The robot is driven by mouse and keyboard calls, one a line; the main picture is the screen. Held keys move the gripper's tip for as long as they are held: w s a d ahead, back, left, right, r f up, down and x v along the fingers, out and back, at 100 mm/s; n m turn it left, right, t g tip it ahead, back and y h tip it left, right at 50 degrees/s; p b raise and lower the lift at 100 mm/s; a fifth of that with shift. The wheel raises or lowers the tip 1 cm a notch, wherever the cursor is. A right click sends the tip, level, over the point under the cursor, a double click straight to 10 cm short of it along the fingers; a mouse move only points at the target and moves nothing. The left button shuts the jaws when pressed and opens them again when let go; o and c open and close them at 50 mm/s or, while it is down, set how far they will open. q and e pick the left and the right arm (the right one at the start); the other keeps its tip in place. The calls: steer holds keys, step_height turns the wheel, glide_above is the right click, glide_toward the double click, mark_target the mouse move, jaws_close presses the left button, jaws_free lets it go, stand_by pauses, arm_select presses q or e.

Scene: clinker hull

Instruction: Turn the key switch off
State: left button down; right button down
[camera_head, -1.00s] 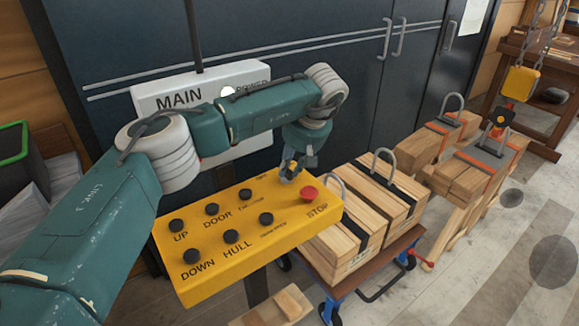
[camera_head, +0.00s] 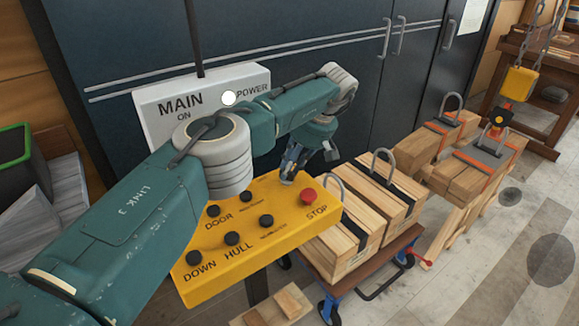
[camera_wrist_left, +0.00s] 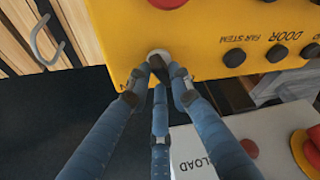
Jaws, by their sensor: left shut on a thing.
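The yellow control panel (camera_head: 255,247) stands in front of me, with a red STOP button (camera_head: 308,196) at its right. The key switch (camera_head: 287,181) is at the panel's far edge, left of STOP, and mostly covered by my gripper. My left gripper (camera_head: 291,170) is over it. In the left wrist view the left gripper's fingers (camera_wrist_left: 159,70) come together on the dark key, and the switch's pale collar (camera_wrist_left: 158,53) shows just beyond the tips. The angle of the key is hard to tell. My right gripper is not in view.
A white MAIN POWER box (camera_head: 160,112) with a round white lamp (camera_head: 229,98) stands behind the panel. Black buttons (camera_head: 232,239) lie left of STOP. A cart with strapped wooden blocks (camera_head: 350,235) is close on the right.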

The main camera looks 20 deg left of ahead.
arm_select(q)
steer(key=shift+r, duration=0.15)
steer(key=c, duration=1.5)
jaws_free()
steer(key=shift+c, duration=0.2)
steer(key=v, duration=0.7)
steer(key=shift+r, duration=0.15)
steer(key=shift+d, duration=0.15)
